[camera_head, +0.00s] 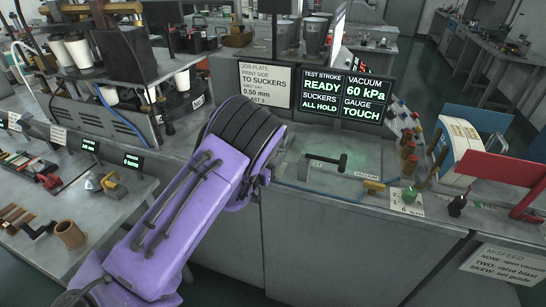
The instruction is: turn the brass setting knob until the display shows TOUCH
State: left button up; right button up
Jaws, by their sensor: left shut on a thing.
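The display (344,96) is a black board with green text behind the work surface. Its gauge field reads TOUCH, and its other fields read READY, ALL HOLD and 60 kPa. My purple left arm comes in from the lower left and bends at a dark ribbed joint in front of the bench. The jaws of my left gripper are hidden behind this arm, so what they touch cannot be seen. I cannot make out the brass setting knob for certain; my arm may cover it. My right gripper is not in view.
A black T-shaped handle (327,160) stands on the green-lit plate right of my arm. A machine with white cups (78,50) is at left.

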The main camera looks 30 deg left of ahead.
pick_arm(q)
jog(key=shift+a+n+y, duration=0.2)
jog(key=shift+n+y, duration=1.1)
jog(key=shift+y, duration=0.8)
jog(key=o, duration=1)
jog(key=shift+c, duration=0.2)
jog(key=shift+s, duration=0.15)
jog(key=b+v, duration=0.3)
jog(key=v, duration=0.7)
jog(key=shift+s+r+b, duration=0.15)
jog(key=shift+b, duration=0.2)
jog(key=shift+d, duration=0.1)
